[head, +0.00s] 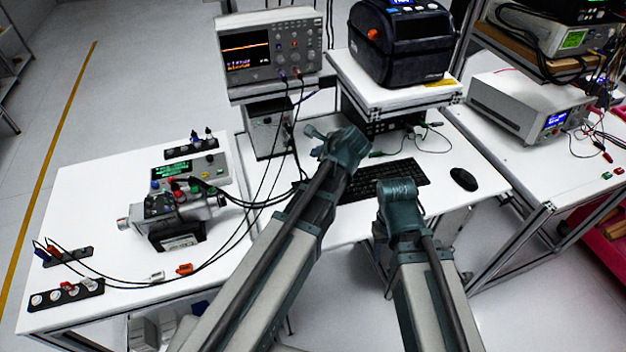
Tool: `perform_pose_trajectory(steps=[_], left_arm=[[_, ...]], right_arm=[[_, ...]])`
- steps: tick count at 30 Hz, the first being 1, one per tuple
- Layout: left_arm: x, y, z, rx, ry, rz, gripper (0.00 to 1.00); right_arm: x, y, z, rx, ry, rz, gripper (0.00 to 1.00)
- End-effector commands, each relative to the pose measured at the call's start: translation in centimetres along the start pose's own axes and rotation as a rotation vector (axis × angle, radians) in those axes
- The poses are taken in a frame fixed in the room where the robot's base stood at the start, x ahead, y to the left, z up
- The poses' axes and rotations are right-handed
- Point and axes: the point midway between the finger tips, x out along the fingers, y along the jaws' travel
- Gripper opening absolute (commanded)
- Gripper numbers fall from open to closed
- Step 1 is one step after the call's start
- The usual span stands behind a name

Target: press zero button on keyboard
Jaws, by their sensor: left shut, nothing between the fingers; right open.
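A black keyboard (385,175) lies on the white table in the middle of the head view. My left arm crosses in front of its left part and hides many keys. The zero button cannot be made out at this size. My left gripper (338,145) is shut and empty, at the keyboard's far edge in the picture. Its fingertips and any contact with keys cannot be made out. My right gripper (397,192) is open, in front of the keyboard's near right edge. Its fingers are mostly hidden behind the wrist.
A black mouse (464,179) lies right of the keyboard. An oscilloscope (270,52) and a label printer (402,40) stand behind on raised shelves. A servo motor rig (175,215) with loose black cables stands on the left table. Cables run beside my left arm.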

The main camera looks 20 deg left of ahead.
Motion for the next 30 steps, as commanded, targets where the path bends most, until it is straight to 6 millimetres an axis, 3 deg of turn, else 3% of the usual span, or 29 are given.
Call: perform_pose_trajectory(steps=[19, 30], left_arm=[[5.4, 3.9, -3.9, -0.001, 0.0, 0.0, 0.0], [5.9, 4.3, -4.3, -0.001, 0.0, 0.0, 0.0]], right_arm=[[7.7, -0.7, -0.5, 0.0, 0.0, 0.0, 0.5], [8.5, -0.8, -0.5, 0.0, 0.0, 0.0, 0.5]])
